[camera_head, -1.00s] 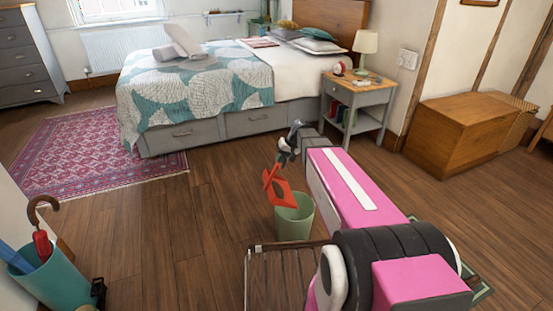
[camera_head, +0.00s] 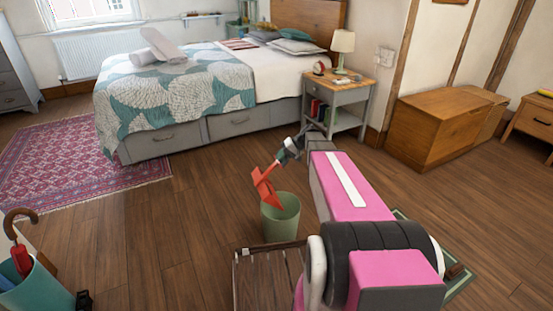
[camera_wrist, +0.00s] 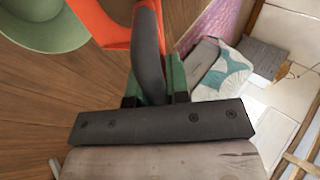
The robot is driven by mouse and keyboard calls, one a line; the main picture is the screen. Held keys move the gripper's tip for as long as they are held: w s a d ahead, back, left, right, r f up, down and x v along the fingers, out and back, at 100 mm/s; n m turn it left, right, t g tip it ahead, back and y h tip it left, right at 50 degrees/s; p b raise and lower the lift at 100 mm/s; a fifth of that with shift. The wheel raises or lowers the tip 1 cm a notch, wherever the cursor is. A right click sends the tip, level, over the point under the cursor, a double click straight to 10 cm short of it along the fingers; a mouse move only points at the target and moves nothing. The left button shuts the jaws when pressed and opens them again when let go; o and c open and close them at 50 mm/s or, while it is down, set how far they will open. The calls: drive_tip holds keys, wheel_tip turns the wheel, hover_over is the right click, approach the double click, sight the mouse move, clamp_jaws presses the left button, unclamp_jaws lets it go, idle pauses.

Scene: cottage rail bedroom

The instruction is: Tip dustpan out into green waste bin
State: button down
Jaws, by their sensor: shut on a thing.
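The red-orange dustpan (camera_head: 265,185) hangs steeply tilted from my gripper (camera_head: 291,149), its lower end at the rim of the green waste bin (camera_head: 281,222) in the head view. I cannot tell whether it touches the rim. In the wrist view my gripper (camera_wrist: 155,92) is shut on the dustpan's dark handle (camera_wrist: 148,50). The red-orange pan (camera_wrist: 105,22) runs off the top edge, and the green bin (camera_wrist: 45,22) is at the upper left. What the pan holds is not visible. The bin's bottom is hidden.
A slatted wooden rack (camera_head: 268,280) stands in front of the bin. A teal umbrella stand (camera_head: 35,288) is at the lower left. The bed (camera_head: 185,105), nightstand (camera_head: 345,92) and wooden chest (camera_head: 440,130) stand behind. Bare floor lies left of the bin.

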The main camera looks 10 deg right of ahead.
drive_tip(key=w+d+f+y, duration=0.1)
drive_tip(key=d+f+y, duration=0.2)
drive_tip(key=d, duration=0.5)
drive_tip(key=shift+f+y, duration=0.15)
drive_tip(key=shift+y, duration=0.35)
drive_tip(key=shift+w+d, duration=0.1)
idle(1.3)
